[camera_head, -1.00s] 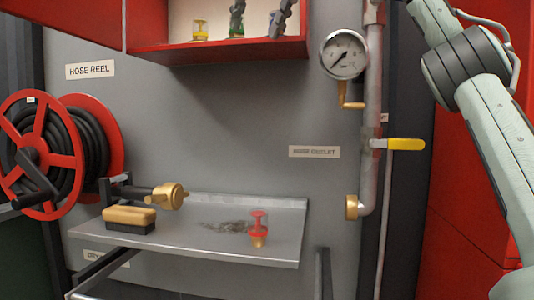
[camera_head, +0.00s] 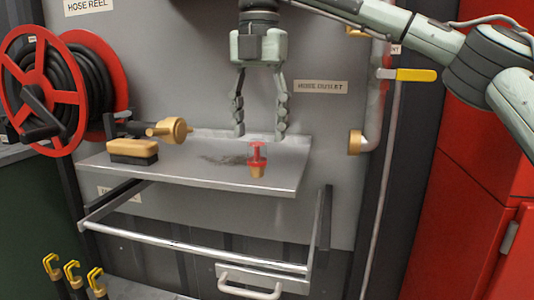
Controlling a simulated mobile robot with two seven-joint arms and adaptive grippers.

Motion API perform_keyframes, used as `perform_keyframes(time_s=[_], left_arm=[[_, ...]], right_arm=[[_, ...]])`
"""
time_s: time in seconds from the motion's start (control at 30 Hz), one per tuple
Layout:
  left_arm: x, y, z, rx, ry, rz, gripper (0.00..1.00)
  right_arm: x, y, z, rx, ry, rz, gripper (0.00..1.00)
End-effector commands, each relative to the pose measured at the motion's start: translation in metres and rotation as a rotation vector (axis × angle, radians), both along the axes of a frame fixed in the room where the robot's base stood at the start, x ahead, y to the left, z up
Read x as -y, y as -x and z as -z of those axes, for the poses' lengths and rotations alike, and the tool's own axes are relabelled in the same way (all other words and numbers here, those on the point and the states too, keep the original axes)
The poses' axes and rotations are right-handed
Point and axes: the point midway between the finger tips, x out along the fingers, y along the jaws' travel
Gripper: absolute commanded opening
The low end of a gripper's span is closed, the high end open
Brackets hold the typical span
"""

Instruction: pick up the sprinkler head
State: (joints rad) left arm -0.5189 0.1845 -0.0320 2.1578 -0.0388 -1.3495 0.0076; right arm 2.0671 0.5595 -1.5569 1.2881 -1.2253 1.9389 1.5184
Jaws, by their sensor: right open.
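The sprinkler head (camera_head: 257,160) is small, with a red top and a brass-coloured lower part. It stands upright on the grey metal shelf (camera_head: 210,176), right of the shelf's middle. My right gripper (camera_head: 259,137) points down with its two fingers spread wide and nothing between them. Its fingertips appear just above and behind the sprinkler head in the picture, and I see no contact. My left gripper is not in view.
A wooden-backed brush (camera_head: 133,151) and a brass hose nozzle (camera_head: 172,130) lie on the shelf's left part. A red hose reel (camera_head: 45,90) is at the left. A pipe with a yellow lever (camera_head: 416,75) is at the right. A dark smudge marks the shelf.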

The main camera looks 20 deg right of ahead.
Motion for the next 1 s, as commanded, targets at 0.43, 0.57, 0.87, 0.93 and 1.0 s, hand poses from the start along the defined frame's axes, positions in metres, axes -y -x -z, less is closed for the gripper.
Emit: perform_keyframes(time_s=[0.43,0.57,0.87,0.93,1.0], left_arm=[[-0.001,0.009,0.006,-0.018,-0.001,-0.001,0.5],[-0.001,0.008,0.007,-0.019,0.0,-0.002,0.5],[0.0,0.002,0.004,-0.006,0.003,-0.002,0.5],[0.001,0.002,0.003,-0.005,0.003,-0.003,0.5],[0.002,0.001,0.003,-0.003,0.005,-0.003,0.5]], right_arm=[[-0.002,-0.003,0.057,0.0,0.0,0.0,0.55],[-0.002,-0.003,0.06,0.001,0.0,0.0,0.55],[-0.002,-0.003,0.06,0.001,0.0,0.0,0.35],[-0.002,-0.003,0.06,0.001,0.0,0.0,0.26],[-0.002,-0.003,0.06,0.001,0.0,0.0,0.17]])
